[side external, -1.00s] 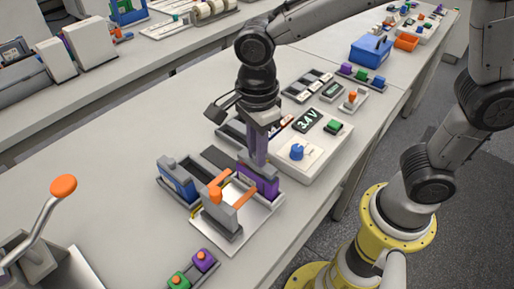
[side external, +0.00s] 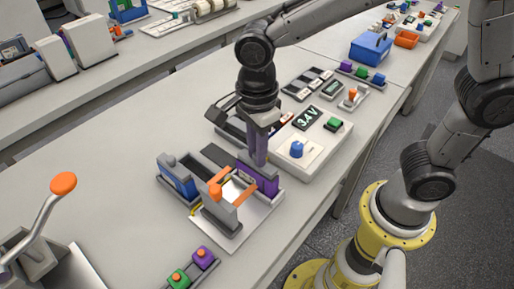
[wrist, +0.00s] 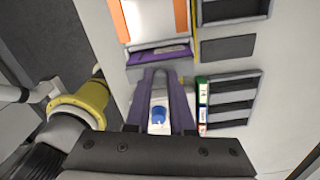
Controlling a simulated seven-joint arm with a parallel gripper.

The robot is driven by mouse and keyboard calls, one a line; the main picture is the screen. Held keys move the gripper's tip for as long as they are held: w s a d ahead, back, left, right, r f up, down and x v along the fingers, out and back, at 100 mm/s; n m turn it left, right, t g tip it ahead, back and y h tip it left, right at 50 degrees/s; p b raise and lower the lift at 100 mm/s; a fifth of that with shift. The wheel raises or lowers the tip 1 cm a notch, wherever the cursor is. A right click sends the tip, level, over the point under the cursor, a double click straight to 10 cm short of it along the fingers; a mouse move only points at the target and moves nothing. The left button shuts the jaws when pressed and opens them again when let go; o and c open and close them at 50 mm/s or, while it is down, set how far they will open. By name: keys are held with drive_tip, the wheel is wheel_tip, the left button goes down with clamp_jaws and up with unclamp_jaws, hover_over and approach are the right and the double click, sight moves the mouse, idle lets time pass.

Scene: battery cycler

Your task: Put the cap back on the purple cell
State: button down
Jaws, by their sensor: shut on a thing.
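The purple cell (side external: 266,181) sits in a slot at the right end of the grey fixture. In the wrist view, the purple cell (wrist: 158,56) lies just beyond my fingertips. My gripper (side external: 260,159) points down just above or behind the cell. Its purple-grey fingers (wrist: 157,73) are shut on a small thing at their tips. It is apparently the cap, but the fingers mostly hide it. I cannot tell whether it touches the cell.
A blue cell (side external: 178,179) sits at the fixture's other end. A white tester with a blue knob (side external: 297,149) and 3.4 V display is close behind.

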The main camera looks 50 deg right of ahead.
drive_tip(key=c, duration=0.7)
unclamp_jaws()
drive_tip(key=o, duration=0.5)
drive_tip(key=shift+r, duration=0.1)
drive_tip(key=shift+r, duration=3.45)
